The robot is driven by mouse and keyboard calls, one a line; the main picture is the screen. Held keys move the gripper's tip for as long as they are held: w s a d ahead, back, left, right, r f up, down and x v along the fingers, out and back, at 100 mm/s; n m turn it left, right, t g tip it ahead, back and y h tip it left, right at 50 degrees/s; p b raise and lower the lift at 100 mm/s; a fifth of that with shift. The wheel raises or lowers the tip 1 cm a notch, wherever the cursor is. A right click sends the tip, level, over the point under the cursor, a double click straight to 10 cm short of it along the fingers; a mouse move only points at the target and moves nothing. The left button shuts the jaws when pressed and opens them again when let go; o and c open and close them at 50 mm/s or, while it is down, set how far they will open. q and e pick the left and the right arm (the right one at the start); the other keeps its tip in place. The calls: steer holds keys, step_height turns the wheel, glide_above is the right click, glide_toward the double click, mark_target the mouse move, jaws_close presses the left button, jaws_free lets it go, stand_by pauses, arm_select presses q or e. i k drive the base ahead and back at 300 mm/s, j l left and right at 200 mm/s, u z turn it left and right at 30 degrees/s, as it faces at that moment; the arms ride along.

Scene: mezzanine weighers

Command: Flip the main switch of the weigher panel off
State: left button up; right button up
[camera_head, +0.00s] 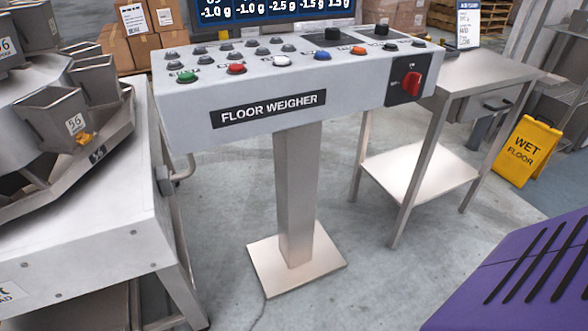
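The weigher panel (190,122) is a grey console labelled "FLOOR WEIGHER" on a single steel post. Its main switch (411,83) is a red rotary knob on a black plate at the right end of the panel's front face. The knob's handle looks roughly upright; the small markings around it are too small to read. Nothing touches the switch. Neither my left nor my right gripper is in view.
Green, red, white, blue and orange buttons line the console top, with a screen (275,11) behind. A steel side table (488,72) stands close right of the switch, a weigher machine (90,240) at left. A yellow wet-floor sign (527,150) stands farther right.

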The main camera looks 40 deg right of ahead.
mark_target(410, 83)
steer(key=z, duration=1.75)
